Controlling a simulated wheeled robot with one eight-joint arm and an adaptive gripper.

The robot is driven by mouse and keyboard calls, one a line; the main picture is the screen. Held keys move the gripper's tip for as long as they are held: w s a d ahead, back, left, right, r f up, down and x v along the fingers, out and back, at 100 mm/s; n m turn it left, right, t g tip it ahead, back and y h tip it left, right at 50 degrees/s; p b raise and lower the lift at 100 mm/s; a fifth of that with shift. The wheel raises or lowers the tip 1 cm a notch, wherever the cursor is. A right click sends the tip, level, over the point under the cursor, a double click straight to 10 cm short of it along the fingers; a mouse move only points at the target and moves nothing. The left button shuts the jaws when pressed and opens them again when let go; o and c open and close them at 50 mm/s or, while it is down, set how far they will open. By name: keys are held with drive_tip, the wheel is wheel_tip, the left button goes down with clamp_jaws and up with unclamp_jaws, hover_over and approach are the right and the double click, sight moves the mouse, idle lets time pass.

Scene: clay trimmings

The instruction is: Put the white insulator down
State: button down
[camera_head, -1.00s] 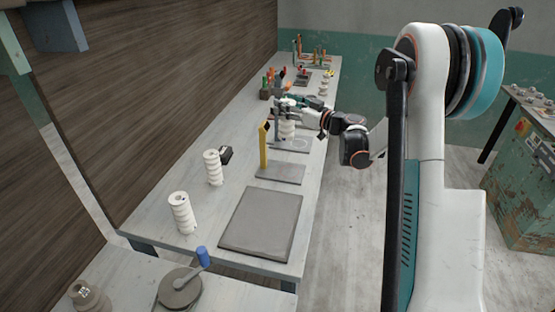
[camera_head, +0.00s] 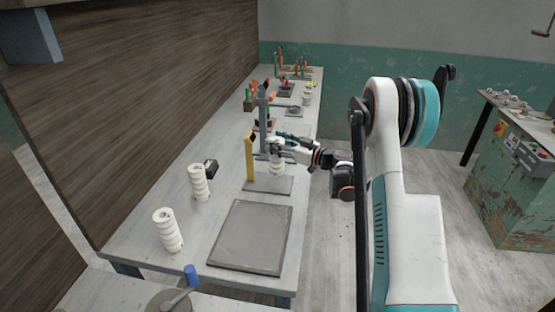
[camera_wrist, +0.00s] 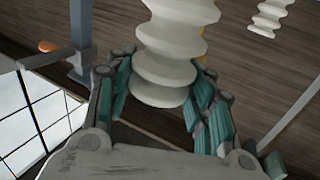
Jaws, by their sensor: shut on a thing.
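My gripper (camera_head: 278,147) is shut around a white ribbed insulator (camera_head: 277,168), beside the yellow post (camera_head: 250,160) on the long table (camera_head: 215,215). The insulator is roughly upright and overlaps the back of the post's grey base plate (camera_head: 270,185); I cannot tell whether it touches anything below. In the wrist view, the held insulator (camera_wrist: 165,65) sits between the teal-padded fingers, its end partly between them. Two more white ribbed insulators stand apart on the table, one by the black box (camera_head: 199,183) and one nearer (camera_head: 168,231).
A grey slab (camera_head: 250,237) lies at the near end of the table, with bare tabletop around it. A small black box (camera_head: 210,168) sits left of the yellow post. A tall grey stand (camera_head: 263,115) rises close behind my gripper. Several tools and small items crowd the far end.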

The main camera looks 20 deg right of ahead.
sight(283, 158)
drive_tip(key=shift+f+b, duration=0.65)
drive_tip(key=shift+f, duration=2)
drive_tip(key=shift+f, duration=0.2)
drive_tip(key=c, duration=0.8)
unclamp_jaws()
drive_tip(key=shift+o, duration=0.2)
drive_tip(key=shift+r, duration=0.15)
drive_tip(key=shift+s+d, duration=0.15)
drive_tip(key=shift+s, duration=0.05)
drive_tip(key=p+v, duration=0.2)
drive_tip(key=v, duration=0.9)
drive_tip(key=shift+s, duration=0.25)
drive_tip(key=shift+d, duration=0.1)
